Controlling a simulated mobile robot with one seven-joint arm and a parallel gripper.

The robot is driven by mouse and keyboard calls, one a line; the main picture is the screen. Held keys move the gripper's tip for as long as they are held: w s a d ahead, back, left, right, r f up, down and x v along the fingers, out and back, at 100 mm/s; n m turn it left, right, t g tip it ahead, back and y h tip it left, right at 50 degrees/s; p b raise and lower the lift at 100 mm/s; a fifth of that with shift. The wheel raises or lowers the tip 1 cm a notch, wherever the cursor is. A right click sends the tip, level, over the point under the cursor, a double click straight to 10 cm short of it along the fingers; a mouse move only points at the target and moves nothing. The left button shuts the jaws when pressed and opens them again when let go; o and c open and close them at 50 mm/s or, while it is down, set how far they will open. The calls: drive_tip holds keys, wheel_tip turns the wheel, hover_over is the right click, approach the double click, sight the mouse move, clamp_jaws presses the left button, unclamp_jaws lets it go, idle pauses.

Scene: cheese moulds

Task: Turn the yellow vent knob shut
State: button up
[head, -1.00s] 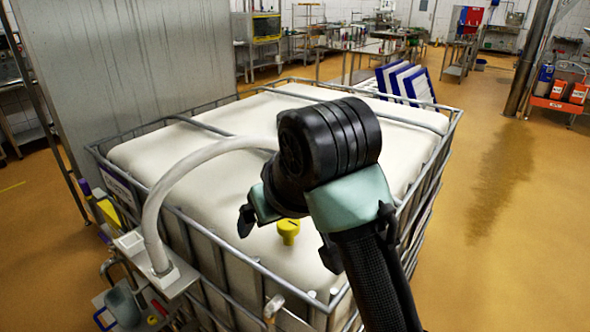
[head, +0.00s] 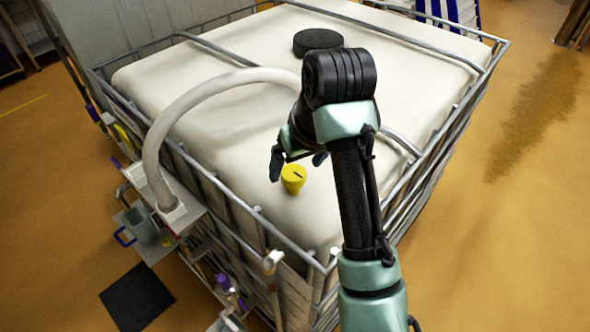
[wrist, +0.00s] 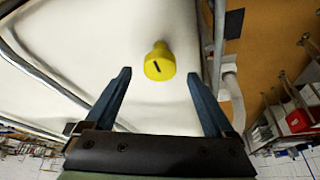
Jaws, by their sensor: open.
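The yellow vent knob (head: 293,178) stands on the top of the white tank (head: 230,125), near its front edge. A dark line marks the knob's top. In the wrist view the yellow knob (wrist: 160,64) is ahead of the fingertips, roughly midway between them, with clear space around it. My gripper (head: 298,160) is open and empty, just behind and above the knob in the head view. In the wrist view my gripper (wrist: 163,78) shows two blue fingers spread apart, neither touching the knob.
A metal cage (head: 241,216) with raised rails surrounds the tank. A thick pale hose (head: 160,130) arches over its left side. A black round lid (head: 318,40) lies on the tank top farther back. The tank top around the knob is otherwise clear.

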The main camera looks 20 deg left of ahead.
sight(294, 173)
drive_tip(key=shift+x, duration=0.9)
drive_tip(key=shift+w+a+f, duration=0.15)
drive_tip(key=shift+f, duration=0.4)
drive_tip(key=c, duration=1.4)
drive_tip(key=shift+o, duration=0.2)
drive_tip(key=shift+r+p, duration=0.1)
drive_tip(key=shift+p, duration=0.25)
